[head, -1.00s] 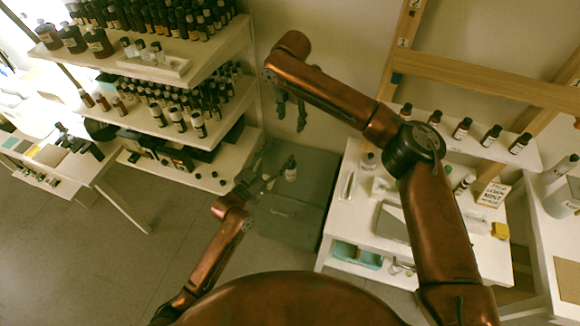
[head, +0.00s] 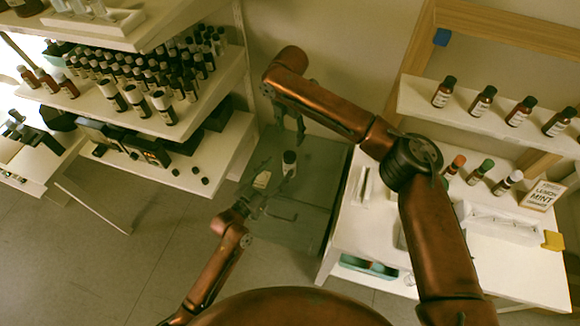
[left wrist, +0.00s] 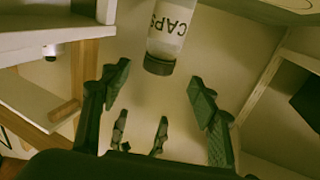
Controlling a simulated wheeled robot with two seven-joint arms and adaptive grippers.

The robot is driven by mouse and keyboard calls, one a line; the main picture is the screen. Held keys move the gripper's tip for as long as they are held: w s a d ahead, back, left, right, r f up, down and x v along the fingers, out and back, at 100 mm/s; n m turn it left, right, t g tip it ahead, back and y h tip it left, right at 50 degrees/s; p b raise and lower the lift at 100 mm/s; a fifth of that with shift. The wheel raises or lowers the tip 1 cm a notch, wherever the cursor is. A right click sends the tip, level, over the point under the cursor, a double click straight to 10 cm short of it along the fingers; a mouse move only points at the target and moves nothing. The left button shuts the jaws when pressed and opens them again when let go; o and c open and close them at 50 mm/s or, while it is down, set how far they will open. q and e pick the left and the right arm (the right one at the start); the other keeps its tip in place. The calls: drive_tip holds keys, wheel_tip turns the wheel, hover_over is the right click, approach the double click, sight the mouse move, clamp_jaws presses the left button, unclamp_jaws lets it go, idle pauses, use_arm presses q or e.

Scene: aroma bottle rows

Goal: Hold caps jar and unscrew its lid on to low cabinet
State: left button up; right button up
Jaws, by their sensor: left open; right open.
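The caps jar (left wrist: 170,28) shows upside down in the left wrist view, with a clear body, a "CAPS" label and a dark lid (left wrist: 159,65). In the head view a small dark-lidded jar (head: 289,166), likely the same one, stands upright on the grey-green low cabinet (head: 322,160). My left gripper (head: 266,200) is open, just in front and left of it; its fingers (left wrist: 160,92) are spread with the jar beyond their tips, apart from it. My right gripper (head: 288,122) hangs above the jar, open and empty; its fingers also show in the left wrist view (left wrist: 140,135).
A shelf rack (head: 215,85) crowded with bottles is left of the cabinet. A white table (head: 350,232) stands close on the right, with a bottle shelf (head: 470,108) behind. A small pale item (head: 262,180) lies on the cabinet's left. Floor is clear in front.

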sight(285, 166)
use_arm(q)
wheel_tip(285, 166, down, 3)
drive_tip(key=shift+f+b, duration=0.1)
drive_tip(key=shift+b, duration=0.45)
use_arm(e)
wheel_tip(285, 166, down, 3)
drive_tip(key=shift+w+a+f, duration=0.1)
use_arm(q)
drive_tip(key=shift+w+d+r, duration=0.2)
drive_tip(key=shift+d, duration=0.1)
use_arm(e)
drive_tip(key=shift+s+r, duration=0.2)
drive_tip(key=shift+s, duration=0.05)
use_arm(q)
drive_tip(key=x, duration=0.7)
drive_tip(key=shift+a+f, duration=0.1)
drive_tip(key=shift+f, duration=0.15)
use_arm(e)
drive_tip(key=shift+w+f, duration=0.1)
drive_tip(key=shift+f, duration=0.05)
use_arm(q)
drive_tip(key=shift+c, duration=0.7)
clamp_jaws()
drive_tip(key=shift+o, duration=0.6)
unclamp_jaws()
drive_tip(key=shift+s+a, duration=0.1)
